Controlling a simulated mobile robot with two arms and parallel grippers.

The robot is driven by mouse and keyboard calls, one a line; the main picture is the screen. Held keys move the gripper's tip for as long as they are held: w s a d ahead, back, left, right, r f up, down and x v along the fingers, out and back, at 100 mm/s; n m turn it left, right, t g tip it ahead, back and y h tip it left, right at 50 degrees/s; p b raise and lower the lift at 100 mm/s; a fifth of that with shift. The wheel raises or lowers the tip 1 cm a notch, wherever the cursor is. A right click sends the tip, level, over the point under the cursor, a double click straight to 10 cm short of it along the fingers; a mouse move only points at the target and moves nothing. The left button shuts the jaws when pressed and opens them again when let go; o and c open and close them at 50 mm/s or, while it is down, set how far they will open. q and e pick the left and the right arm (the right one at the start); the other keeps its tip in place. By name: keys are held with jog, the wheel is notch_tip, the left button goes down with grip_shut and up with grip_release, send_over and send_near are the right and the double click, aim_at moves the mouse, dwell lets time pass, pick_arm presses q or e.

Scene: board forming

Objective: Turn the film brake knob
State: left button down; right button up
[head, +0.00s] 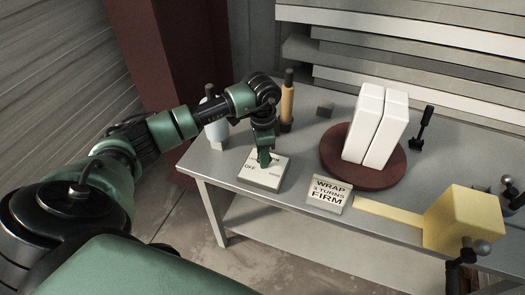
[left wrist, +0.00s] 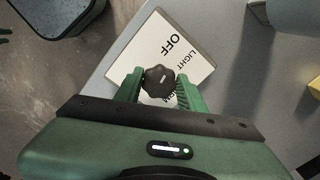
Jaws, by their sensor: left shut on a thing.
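The knob (left wrist: 159,80) is black and lobed, with a pale mark on its top. It stands on a white square plate (head: 262,178) lettered "OFF" and "LIGHT" at the left end of the grey table; the plate also shows in the left wrist view (left wrist: 180,42). My left gripper (head: 264,160) points down over the plate. In the left wrist view its green fingers (left wrist: 160,88) are on either side of the knob, shut on it. In the head view the fingers mostly hide the knob. My right gripper is not in view.
A sign (head: 329,195) reads "WRAP", "TURNS", "FIRM". Two white blocks (head: 375,125) stand on a dark red round turntable (head: 335,160). A yellow block (head: 465,220) with a yellow strip is at right. A pale bottle (head: 216,132) and an orange-brown bottle (head: 287,105) stand near my left arm.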

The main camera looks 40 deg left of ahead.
pick_arm(q)
jog(key=shift+w+r+n+p, duration=0.15)
jog(key=shift+n+p, duration=0.15)
jog(key=shift+n, duration=0.6)
jog(key=c, duration=1.2)
grip_release()
jog(key=o, duration=0.3)
jog(key=shift+o, duration=0.2)
notch_tip(320, 180, up, 8)
jog(key=shift+f+b, duration=0.15)
jog(key=shift+b, duration=0.4)
